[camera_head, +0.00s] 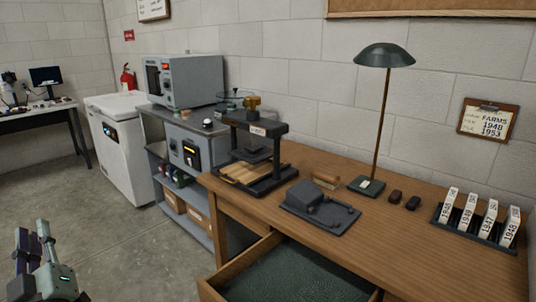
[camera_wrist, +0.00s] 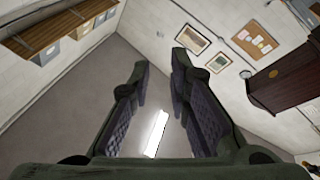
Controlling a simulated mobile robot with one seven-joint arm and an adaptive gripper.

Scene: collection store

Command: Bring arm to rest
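My gripper (camera_head: 37,247) is at the lower left of the head view, raised over the bare floor and away from the desk. In the wrist view, my gripper (camera_wrist: 160,92) shows two dark padded fingers standing apart. The gripper is open and empty. The rest of my arm is mostly out of the head view.
A wooden desk (camera_head: 395,240) with an open drawer (camera_head: 290,275) fills the right. It holds a green lamp (camera_head: 385,56), a dark press (camera_head: 256,150) and a rack of labelled cards (camera_head: 474,234). A white chest (camera_head: 122,145) stands behind. The grey floor (camera_head: 130,240) is clear.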

